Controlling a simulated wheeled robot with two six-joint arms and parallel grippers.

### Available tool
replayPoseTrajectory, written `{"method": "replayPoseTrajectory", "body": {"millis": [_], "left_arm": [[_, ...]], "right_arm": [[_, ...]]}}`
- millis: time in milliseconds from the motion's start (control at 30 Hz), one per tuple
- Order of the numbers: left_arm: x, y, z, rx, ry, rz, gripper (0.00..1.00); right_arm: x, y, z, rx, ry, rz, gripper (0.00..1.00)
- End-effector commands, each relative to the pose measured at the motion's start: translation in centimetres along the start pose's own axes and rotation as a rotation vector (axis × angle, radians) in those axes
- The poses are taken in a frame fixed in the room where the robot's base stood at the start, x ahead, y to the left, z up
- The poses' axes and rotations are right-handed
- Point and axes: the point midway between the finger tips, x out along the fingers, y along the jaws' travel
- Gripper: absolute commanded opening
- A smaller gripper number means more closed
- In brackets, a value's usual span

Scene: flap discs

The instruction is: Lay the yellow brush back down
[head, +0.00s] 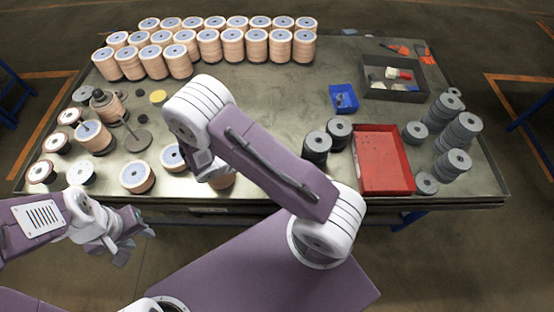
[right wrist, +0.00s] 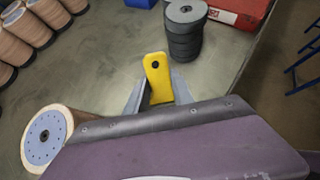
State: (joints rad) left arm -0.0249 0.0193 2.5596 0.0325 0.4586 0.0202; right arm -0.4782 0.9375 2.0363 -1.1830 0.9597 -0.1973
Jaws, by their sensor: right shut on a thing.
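The yellow brush (head: 158,97) cannot be confirmed in the head view, where only a small yellow round thing lies on the table. In the right wrist view a yellow handle-like piece with a dark hole, the yellow brush (right wrist: 157,68), stands up between the fingers of my right gripper (right wrist: 158,92). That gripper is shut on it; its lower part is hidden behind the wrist. In the head view my right arm hides the gripper and brush. My left gripper (head: 135,243) is empty and looks open, off the table's front left edge.
The metal table (head: 270,110) has free room in its middle. Tan disc stacks (head: 235,45) line the back left, and more stand front left. Dark disc stacks (head: 317,147), a red tray (head: 382,160), a blue bin (head: 343,98) and a dark tray (head: 395,92) are right.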

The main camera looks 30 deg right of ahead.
Motion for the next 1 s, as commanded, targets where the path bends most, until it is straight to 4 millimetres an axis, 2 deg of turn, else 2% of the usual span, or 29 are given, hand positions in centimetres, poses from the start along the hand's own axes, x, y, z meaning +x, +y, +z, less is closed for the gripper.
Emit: {"method": "replayPoseTrajectory", "body": {"millis": [333,800,1000], "left_arm": [[0.5,0.0,0.1,0.000,-0.001,0.000,0.36],[5.1,-0.1,0.6,0.000,0.000,0.000,0.36],[5.4,-0.1,0.6,0.000,0.000,0.000,0.36]], "right_arm": [[0.2,0.4,-0.6,-0.019,0.002,0.023,0.00],[3.8,0.4,-5.2,-0.018,0.002,0.022,0.00],[4.0,0.4,-5.5,-0.017,0.002,0.022,0.00]]}}
